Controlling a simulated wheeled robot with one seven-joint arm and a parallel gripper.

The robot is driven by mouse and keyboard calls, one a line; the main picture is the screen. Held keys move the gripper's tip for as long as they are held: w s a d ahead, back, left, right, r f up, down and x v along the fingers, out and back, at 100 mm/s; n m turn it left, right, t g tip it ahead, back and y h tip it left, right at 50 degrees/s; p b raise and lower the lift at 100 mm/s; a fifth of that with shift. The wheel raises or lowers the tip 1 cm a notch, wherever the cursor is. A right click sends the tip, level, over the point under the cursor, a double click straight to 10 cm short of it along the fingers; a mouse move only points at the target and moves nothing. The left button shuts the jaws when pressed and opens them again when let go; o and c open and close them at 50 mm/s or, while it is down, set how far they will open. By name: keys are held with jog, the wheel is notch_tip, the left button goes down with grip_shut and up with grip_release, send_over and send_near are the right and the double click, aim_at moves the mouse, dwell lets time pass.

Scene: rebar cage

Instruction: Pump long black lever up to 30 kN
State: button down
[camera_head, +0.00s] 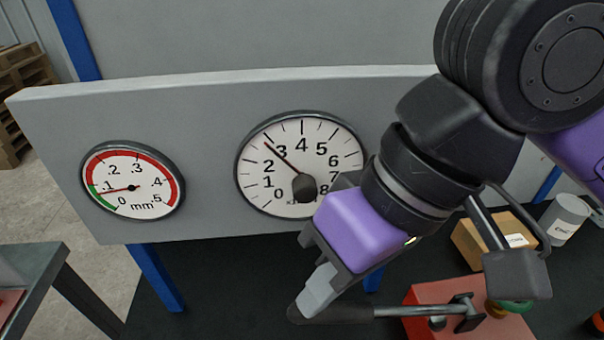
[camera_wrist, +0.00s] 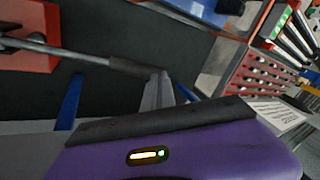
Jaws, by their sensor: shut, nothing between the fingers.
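The long lever has a black grip (camera_head: 335,314) and a metal rod running right to a red pump (camera_head: 412,298). The lever lies about level in the head view. The wrist view shows the grip (camera_wrist: 128,66) and the red pump (camera_wrist: 28,38). My gripper (camera_head: 317,292) is shut and empty, its fingertips at the grip's free end. In the wrist view the fingertips (camera_wrist: 160,88) overlap the grip's end; I cannot tell whether they touch. The large round gauge (camera_head: 260,195) has its red needle between 2 and 3, nearer 3. Its lower unit text is partly hidden.
A smaller gauge (camera_head: 130,205) marked mm sits left on the grey panel (camera_head: 210,110), its needle near .1. A cardboard box (camera_head: 470,247) and a white can (camera_head: 566,215) stand behind the pump. A red perforated rack (camera_wrist: 258,72) shows in the wrist view.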

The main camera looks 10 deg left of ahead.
jog(key=shift+a+f+b, duration=0.2)
jog(key=shift+f+b, duration=0.45)
jog(key=shift+b, duration=0.15)
jog(key=shift+f+b, duration=0.45)
jog(key=shift+b, duration=0.25)
jog(key=shift+a+p+v, duration=0.15)
jog(key=shift+p+v, duration=0.3)
jog(key=shift+v, duration=1.2)
jog(key=shift+a+p+v, duration=0.15)
jog(key=shift+p+v, duration=0.3)
jog(key=shift+v, duration=1.2)
jog(key=shift+s+r, duration=0.15)
jog(key=shift+s, duration=0.1)
